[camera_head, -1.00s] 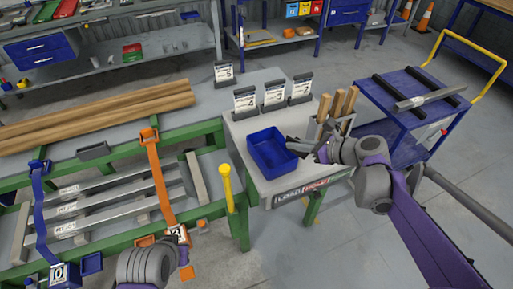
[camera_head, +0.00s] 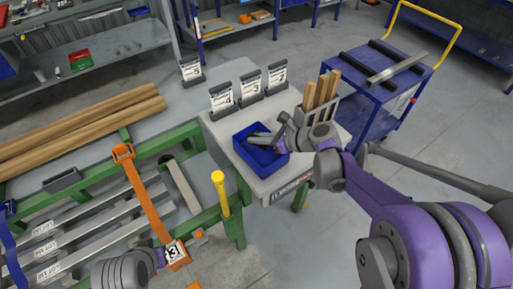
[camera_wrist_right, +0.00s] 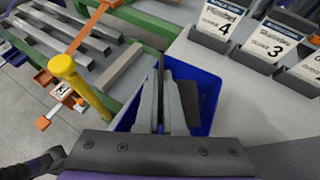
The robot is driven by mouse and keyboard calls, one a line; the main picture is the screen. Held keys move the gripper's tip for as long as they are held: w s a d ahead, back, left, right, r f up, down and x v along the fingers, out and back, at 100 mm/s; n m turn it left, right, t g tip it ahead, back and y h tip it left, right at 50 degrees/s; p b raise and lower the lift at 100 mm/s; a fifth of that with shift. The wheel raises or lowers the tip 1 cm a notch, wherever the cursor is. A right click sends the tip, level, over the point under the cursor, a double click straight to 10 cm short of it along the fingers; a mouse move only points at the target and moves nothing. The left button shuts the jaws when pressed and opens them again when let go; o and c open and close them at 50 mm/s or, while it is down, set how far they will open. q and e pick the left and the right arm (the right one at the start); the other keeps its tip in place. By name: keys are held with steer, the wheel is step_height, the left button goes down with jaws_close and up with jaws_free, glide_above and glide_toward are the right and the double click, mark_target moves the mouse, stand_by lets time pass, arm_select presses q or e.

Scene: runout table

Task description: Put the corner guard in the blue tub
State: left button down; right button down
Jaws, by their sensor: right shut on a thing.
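The blue tub (camera_head: 261,159) stands on the grey side table, open side up. My right gripper (camera_head: 268,140) reaches over it from the right, with its fingertips above or inside the tub's opening. In the right wrist view the fingers (camera_wrist_right: 163,105) point into the tub (camera_wrist_right: 209,82). They are shut on a dark grey angled piece, which looks like the corner guard (camera_wrist_right: 190,101). The fingers partly hide it, and I cannot tell whether it touches the tub floor. My left arm shows at the bottom left of the head view; its fingers cannot be made out.
Several number cards in dark holders (camera_head: 222,98) stand along the table's back edge. A grey holder with wooden handles (camera_head: 322,88) is right of the tub. A yellow post (camera_head: 220,192) rises left of the table. A blue cart (camera_head: 372,92) stands at the right.

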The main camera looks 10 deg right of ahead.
mark_target(261, 147)
steer(key=shift+f, duration=2.15)
steer(key=shift+f, duration=0.1)
steer(key=shift+f+b, duration=0.55)
steer(key=shift+b, duration=0.2)
steer(key=c, duration=1.3)
jaws_free()
